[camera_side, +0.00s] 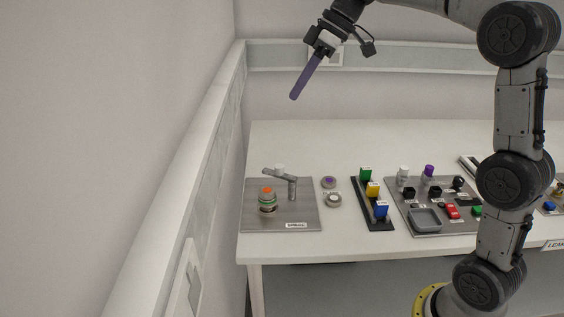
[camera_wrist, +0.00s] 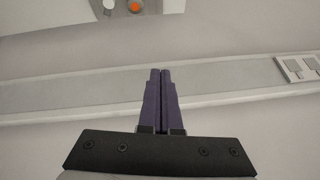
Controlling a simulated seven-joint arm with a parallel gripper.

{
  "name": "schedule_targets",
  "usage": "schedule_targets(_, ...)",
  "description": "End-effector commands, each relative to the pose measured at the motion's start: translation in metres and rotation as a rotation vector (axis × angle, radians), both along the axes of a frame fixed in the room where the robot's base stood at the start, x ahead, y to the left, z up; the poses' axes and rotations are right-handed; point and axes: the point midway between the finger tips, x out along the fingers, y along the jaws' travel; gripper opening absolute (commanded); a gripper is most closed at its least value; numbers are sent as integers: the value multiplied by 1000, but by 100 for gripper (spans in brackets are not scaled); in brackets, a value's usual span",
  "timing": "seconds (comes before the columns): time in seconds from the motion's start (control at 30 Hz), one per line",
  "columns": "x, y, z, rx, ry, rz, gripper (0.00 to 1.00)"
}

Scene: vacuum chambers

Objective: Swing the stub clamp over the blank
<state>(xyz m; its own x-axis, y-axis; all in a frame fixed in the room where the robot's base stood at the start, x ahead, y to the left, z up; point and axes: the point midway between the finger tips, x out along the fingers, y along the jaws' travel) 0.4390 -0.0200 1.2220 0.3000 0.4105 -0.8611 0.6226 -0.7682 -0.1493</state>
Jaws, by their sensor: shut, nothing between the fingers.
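A grey clamp arm (camera_side: 280,174) sits on an upright post on the metal plate (camera_side: 304,215) at the left end of the table. Beside it stands a short round stub (camera_side: 267,203) with green bands and an orange top (camera_side: 267,190); I cannot tell which part is the blank. The clamp arm points to the left and appears to lie behind the stub, not over it. The orange top (camera_wrist: 135,7) also shows at the top edge of the wrist view. My gripper (camera_side: 294,97), with purple fingers, is shut and empty, high above and behind the plate. Its fingertips (camera_wrist: 160,71) are together.
Two small round parts (camera_side: 328,182) (camera_side: 334,200) lie right of the plate. A black rack (camera_side: 376,212) with green, yellow and blue blocks comes after them, then a grey tray (camera_side: 430,226) with several items. A wall and ledge (camera_side: 208,130) run along the left. The table's back is clear.

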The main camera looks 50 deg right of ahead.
Motion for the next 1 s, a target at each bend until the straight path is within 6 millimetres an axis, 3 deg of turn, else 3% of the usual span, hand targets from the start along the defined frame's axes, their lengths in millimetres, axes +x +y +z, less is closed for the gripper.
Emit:
schedule_targets(0.2,58,-46,-38,69,27,7,0)
schedule_targets(0.5,108,-119,-119,167,91,-65,0)
schedule_targets(0.77,110,-159,-184,217,171,-134,0)
schedule_targets(1.0,107,-169,-192,226,183,-153,0)
